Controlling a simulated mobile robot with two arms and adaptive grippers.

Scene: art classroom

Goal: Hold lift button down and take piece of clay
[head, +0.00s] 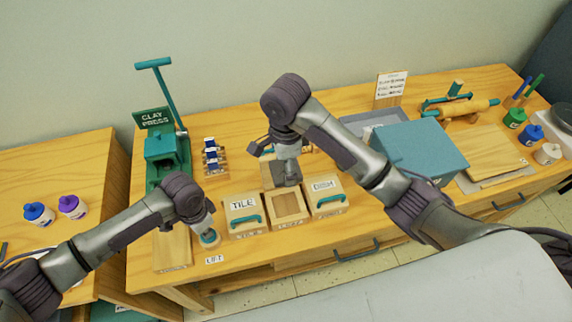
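A teal round button (209,238) is at the table's front, just behind a small label (214,259) that seems to read LIFT. My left gripper (207,228) points down right over this button and seems to touch it. Its fingers are too small to tell open from shut. My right gripper (286,180) points down at the back of the middle wooden box (288,222), which has an open top. The arm hides part of it, and its finger state is unclear. I cannot make out a piece of clay; the box looks empty where I can see inside.
A box labelled TILE (244,226) and another lidded box (327,208) flank the middle one, both with teal handles. The green clay press (158,148) stands behind left. A board (172,249) lies front left.

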